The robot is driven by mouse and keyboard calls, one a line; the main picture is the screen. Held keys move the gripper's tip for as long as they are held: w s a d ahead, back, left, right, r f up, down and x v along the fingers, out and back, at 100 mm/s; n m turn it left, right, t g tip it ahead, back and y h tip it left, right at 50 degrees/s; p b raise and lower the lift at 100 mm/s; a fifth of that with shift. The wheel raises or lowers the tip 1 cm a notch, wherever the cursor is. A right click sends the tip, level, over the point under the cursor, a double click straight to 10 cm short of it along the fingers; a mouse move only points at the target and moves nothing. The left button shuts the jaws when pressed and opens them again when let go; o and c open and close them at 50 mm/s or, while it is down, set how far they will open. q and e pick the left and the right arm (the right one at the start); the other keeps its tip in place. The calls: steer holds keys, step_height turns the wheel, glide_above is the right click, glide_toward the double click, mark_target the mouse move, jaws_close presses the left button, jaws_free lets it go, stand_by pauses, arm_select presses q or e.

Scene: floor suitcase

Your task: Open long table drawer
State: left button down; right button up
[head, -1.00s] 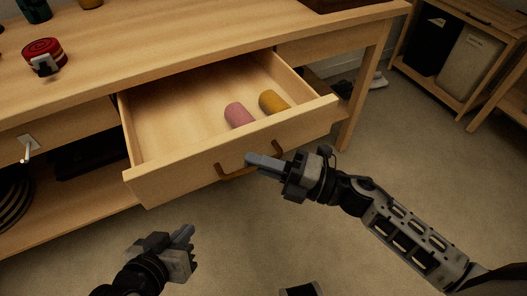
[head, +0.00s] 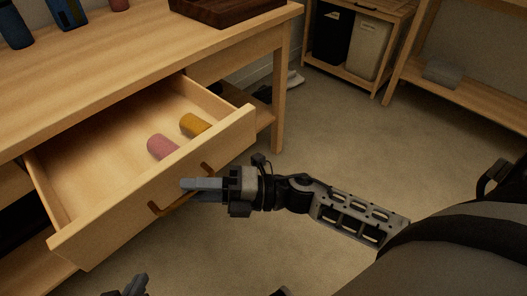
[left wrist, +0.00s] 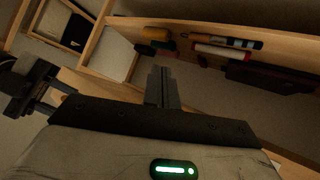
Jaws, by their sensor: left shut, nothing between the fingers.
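The long table drawer (head: 150,195) is pulled well out of the wooden table (head: 130,65), its inside showing. A pink cylinder (head: 162,147) and a mustard one (head: 195,125) lie in it. The brown handle (head: 165,209) is on the drawer front. My right gripper (head: 184,190) is at the handle, its fingers overlapping it in the head view; I cannot tell whether they touch it or how far they are apart. My left gripper (head: 138,284) is low at the bottom edge, clear of the drawer front; its fingers are shut and empty in the left wrist view (left wrist: 162,88).
A dark wooden tray (head: 225,8) and bottles (head: 68,12) stand on the tabletop. A shelf unit with a black bin and a light bin (head: 368,50) stands at the back. Another wooden shelf (head: 475,95) is at the right. The floor (head: 330,130) between is clear.

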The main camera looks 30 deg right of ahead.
steer(key=v, duration=1.5)
steer(key=shift+d, duration=0.2)
steer(key=shift+r, duration=0.15)
